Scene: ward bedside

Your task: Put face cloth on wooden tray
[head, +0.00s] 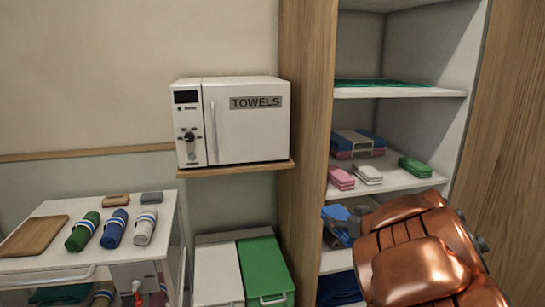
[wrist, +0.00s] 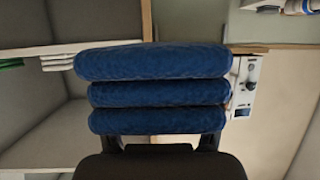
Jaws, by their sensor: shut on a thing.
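My gripper (wrist: 160,137) is shut on a blue folded cloth (wrist: 155,93), with three thick layers showing in the wrist view. In the head view, my copper-coloured arm hides most of the gripper. A blue cloth shape (head: 336,222) shows just left of the arm, in front of the shelf unit; it appears to be the held cloth. The wooden tray (head: 33,236) lies flat at the left end of the white trolley top, well away from the gripper. Its visible surface is bare.
Several rolled cloths, green (head: 82,231), blue (head: 114,228) and white (head: 145,227), lie right of the tray on the trolley (head: 60,265). A towel cabinet (head: 250,120) sits on a wall shelf. Folded pink (head: 341,178), white and green cloths fill the shelf unit. Lidded bins (head: 265,268) stand below.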

